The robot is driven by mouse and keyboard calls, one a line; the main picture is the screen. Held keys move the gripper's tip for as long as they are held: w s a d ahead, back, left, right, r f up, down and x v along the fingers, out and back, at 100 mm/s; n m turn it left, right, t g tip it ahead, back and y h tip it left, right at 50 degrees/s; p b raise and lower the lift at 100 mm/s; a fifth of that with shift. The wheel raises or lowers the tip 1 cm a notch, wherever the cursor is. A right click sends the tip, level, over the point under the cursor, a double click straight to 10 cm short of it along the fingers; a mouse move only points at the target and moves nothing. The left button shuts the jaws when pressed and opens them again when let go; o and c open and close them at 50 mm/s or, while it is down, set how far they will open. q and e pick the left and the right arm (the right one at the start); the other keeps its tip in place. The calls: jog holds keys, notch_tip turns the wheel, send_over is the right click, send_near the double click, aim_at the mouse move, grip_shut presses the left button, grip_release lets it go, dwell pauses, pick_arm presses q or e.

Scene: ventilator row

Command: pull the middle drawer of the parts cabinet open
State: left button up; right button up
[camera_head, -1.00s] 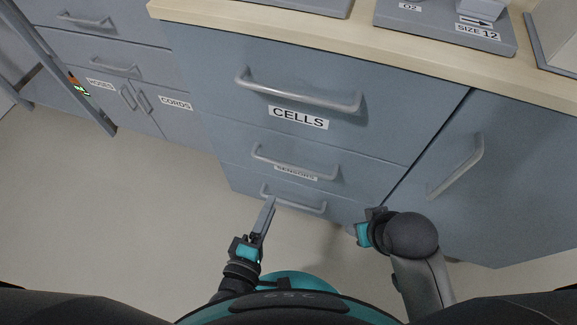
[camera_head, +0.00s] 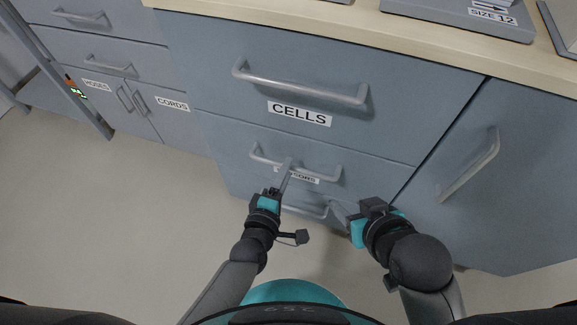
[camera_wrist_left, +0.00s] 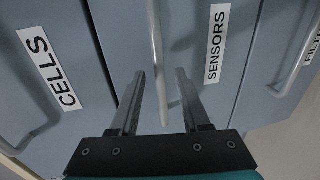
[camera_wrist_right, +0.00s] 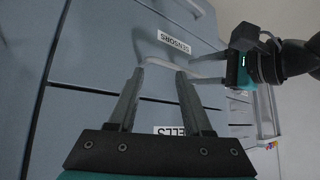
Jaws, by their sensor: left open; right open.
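The parts cabinet's middle drawer (camera_head: 225,140) is closed, with a SENSORS label and a grey bar handle (camera_head: 325,174). My left gripper (camera_head: 287,165) is at that handle and partly covers the label. In the left wrist view its open fingers (camera_wrist_left: 160,74) lie on either side of the handle bar (camera_wrist_left: 156,40), with gaps on both sides. My right gripper (camera_head: 362,215) is low, right of the drawer handles. In the right wrist view its fingers (camera_wrist_right: 158,72) are open and empty, with the SENSORS handle (camera_wrist_right: 160,65) beyond them.
The closed CELLS drawer (camera_head: 210,90) with its handle (camera_head: 300,88) is above. A lower drawer's handle (camera_head: 318,212) is below, partly hidden by my left arm. A cupboard door (camera_head: 520,200) stands on the right. Floor (camera_head: 90,220) is clear at left.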

pick_arm(q)
jog(key=shift+b+x, duration=0.5)
jog(key=shift+x, duration=0.8)
pick_arm(e)
jog(key=shift+w+a+r+t+y, duration=0.1)
jog(key=shift+w+a+t+y, duration=0.3)
jog(key=shift+a, duration=0.2)
jog(key=shift+w+a+t+y, duration=0.3)
jog(key=shift+a+t, duration=0.2)
jog(key=shift+a, duration=0.1)
pick_arm(q)
jog(key=shift+c, duration=0.4)
grip_shut()
